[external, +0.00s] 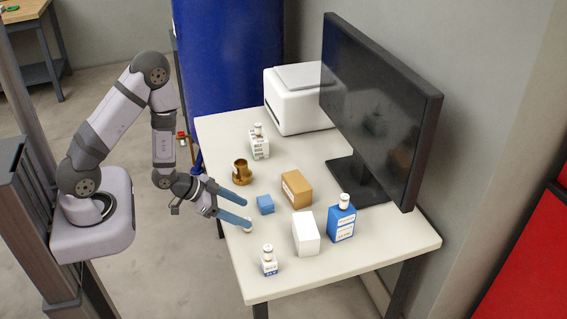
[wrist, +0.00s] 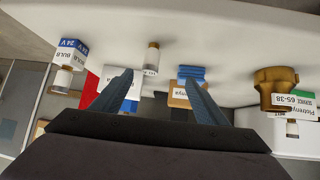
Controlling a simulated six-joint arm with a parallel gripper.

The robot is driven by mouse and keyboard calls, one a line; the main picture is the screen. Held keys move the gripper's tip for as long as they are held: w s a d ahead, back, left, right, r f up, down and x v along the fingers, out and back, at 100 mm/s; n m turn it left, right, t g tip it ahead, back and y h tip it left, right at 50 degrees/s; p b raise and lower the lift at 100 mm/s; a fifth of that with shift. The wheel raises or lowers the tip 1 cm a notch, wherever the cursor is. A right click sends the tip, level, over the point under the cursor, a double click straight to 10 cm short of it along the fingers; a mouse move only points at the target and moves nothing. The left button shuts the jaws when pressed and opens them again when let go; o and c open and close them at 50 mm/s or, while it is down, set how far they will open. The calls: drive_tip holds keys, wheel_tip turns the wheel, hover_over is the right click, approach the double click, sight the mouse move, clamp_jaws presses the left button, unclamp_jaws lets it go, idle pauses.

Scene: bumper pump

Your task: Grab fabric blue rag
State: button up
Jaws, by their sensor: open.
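The blue rag appears as a small folded blue block (external: 265,204) on the white table, left of a brown cardboard box. In the wrist view the layered blue rag (wrist: 192,73) shows right at the tip of the right finger, which hides part of it. My gripper (external: 248,213) is open and empty, low over the table's left part, with its fingers pointing toward the rag. The fingertips look just short of it; I cannot tell whether one touches it. In the wrist view my gripper (wrist: 158,76) has its fingers wide apart.
The cardboard box (external: 297,189) stands close behind the rag. A monitor (external: 380,110) and white machine (external: 295,98) occupy the back.

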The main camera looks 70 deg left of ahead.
drive_tip(key=shift+a+r+n+t, duration=0.2)
drive_tip(key=shift+a+n+t, duration=0.1)
drive_tip(key=shift+t, duration=0.5)
drive_tip(key=shift+s+a+r+t, duration=0.15)
drive_tip(key=shift+a+t, duration=0.15)
drive_tip(key=shift+t, duration=0.1)
drive_tip(key=n+t+y, duration=0.1)
drive_tip(key=y, duration=0.1)
approach(266, 201)
drive_tip(key=shift+v, duration=1.1)
drive_tip(key=b+x, duration=0.1)
drive_tip(key=b, duration=0.1)
drive_tip(key=shift+w+f+b, duration=0.25)
drive_tip(key=shift+w+b, duration=0.05)
drive_tip(key=shift+b, duration=0.1)
drive_tip(key=b+x, duration=0.2)
drive_tip(key=b, duration=0.2)
drive_tip(key=shift+w+f, duration=0.15)
drive_tip(key=shift+w, duration=0.2)
drive_tip(key=shift+b+x, duration=1.2)
drive_tip(key=shift+x, duration=0.05)
drive_tip(key=shift+w, duration=0.1)
drive_tip(key=shift+r, duration=0.25)
drive_tip(key=shift+w+f+b, duration=0.15)
drive_tip(key=shift+f+b, duration=0.05)
drive_tip(key=shift+b, duration=0.65)
